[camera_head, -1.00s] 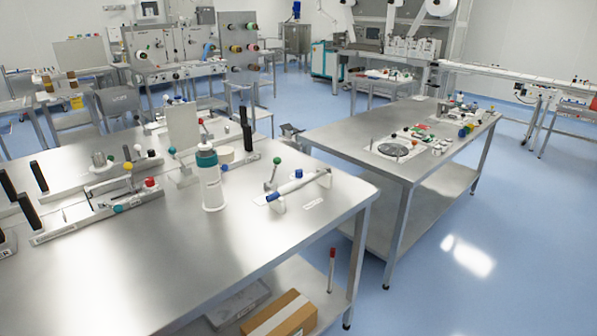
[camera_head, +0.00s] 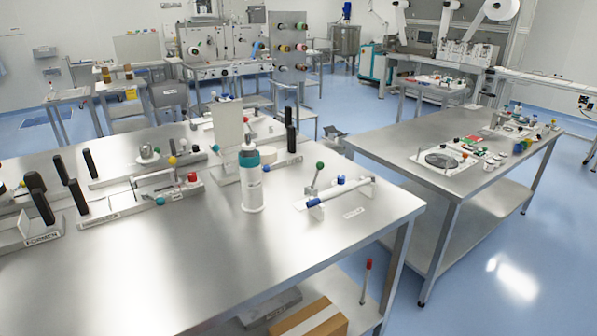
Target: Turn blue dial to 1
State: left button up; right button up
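A small blue knob (camera_head: 341,180) sits on a white bar fixture on the near steel table, at the middle right of the head view. The fixture also has a blue end piece (camera_head: 314,202) and a green ball lever (camera_head: 319,166). A larger blue piece (camera_head: 520,146) stands among small parts on the right table. I cannot tell which of these is the blue dial. No number or pointer can be read at this distance. Neither of my grippers is in view.
The near steel table (camera_head: 150,270) holds a teal-topped bottle (camera_head: 252,185) and several fixtures with black handles. A second steel table (camera_head: 400,155) stands to the right. An open blue floor aisle (camera_head: 385,270) runs between them. A cardboard box (camera_head: 310,318) is on the lower shelf.

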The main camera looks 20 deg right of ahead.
aim_at(341, 178)
jog(key=i+l+u, duration=0.1)
jog(key=l+u, duration=0.35)
jog(key=l, duration=0.4)
jog(key=l+u, duration=0.45)
jog(key=l, duration=0.4)
